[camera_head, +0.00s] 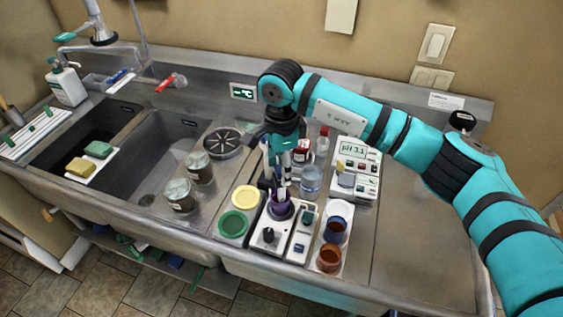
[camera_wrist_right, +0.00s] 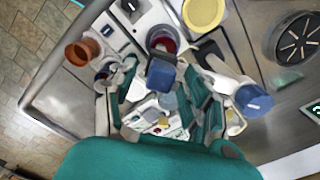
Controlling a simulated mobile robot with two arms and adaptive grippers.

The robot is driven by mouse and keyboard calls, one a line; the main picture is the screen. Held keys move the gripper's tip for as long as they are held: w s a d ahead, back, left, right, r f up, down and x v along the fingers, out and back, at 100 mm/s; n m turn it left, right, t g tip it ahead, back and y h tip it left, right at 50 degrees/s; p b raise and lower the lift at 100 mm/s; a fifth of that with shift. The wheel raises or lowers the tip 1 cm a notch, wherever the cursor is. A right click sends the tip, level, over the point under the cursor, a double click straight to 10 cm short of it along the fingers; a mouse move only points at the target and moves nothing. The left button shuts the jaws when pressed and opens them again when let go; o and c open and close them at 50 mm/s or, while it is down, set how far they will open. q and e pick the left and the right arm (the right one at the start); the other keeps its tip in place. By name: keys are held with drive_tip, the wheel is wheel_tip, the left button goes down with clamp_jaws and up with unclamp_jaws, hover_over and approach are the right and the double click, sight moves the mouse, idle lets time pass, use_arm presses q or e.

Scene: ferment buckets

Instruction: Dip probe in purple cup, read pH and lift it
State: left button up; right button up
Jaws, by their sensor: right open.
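The purple cup (camera_head: 280,211) stands on a white stirrer unit among the bench items. It shows in the right wrist view as a round cup with dark red-purple liquid (camera_wrist_right: 162,40). My right gripper (camera_head: 277,178) points down just above the cup, with its fingers apart. In the right wrist view, a blue block-like top (camera_wrist_right: 160,73), perhaps the probe's, lies between the open fingers. I cannot tell whether its lower end is in the liquid. The pH meter (camera_head: 368,168) stands to the right, its display reading pH 3.1. My left gripper is not in view.
A blue cup (camera_head: 335,229) and an orange-brown cup (camera_head: 329,258) stand right of the purple cup. A clear beaker (camera_head: 311,180) is close behind it. Yellow (camera_head: 245,197) and green (camera_head: 233,224) discs lie left. The counter at far right is clear.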

clamp_jaws()
idle(0.3)
wheel_tip(320, 180, up, 6)
drive_tip(key=shift+f+b, duration=0.2)
drive_tip(key=shift+b, duration=0.6)
drive_tip(key=shift+w+r, duration=0.15)
drive_tip(key=shift+r, duration=0.1)
drive_tip(key=shift+c, duration=1.1)
unclamp_jaws()
drive_tip(key=shift+o, duration=1.1)
